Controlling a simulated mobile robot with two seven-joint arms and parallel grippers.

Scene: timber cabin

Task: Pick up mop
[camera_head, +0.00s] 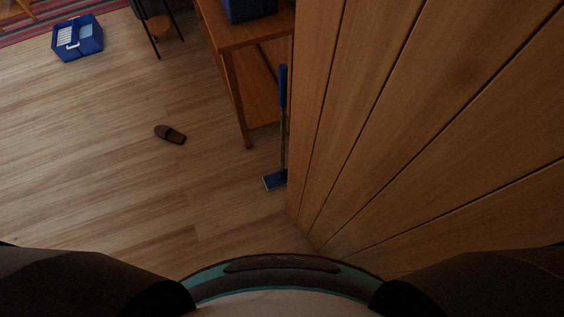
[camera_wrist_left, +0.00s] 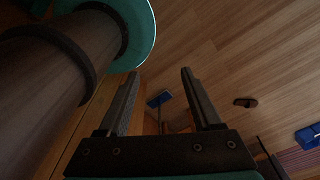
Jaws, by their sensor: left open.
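The mop (camera_head: 283,140) has a blue grip at the top, a thin shaft and a flat blue head (camera_head: 274,180) on the floor. It stands upright beside the timber wall, next to a wooden table, and the wall edge partly covers it. In the left wrist view the mop head (camera_wrist_left: 159,98) shows beyond the jaws, between the two fingers. My left gripper (camera_wrist_left: 158,80) is open and empty, well apart from the mop. It does not show in the head view. My right gripper is in neither view.
The timber wall (camera_head: 430,120) fills the right side. A wooden table (camera_head: 236,85) with a blue box (camera_head: 250,8) on it stands beside the mop. The floor at left is mostly clear.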

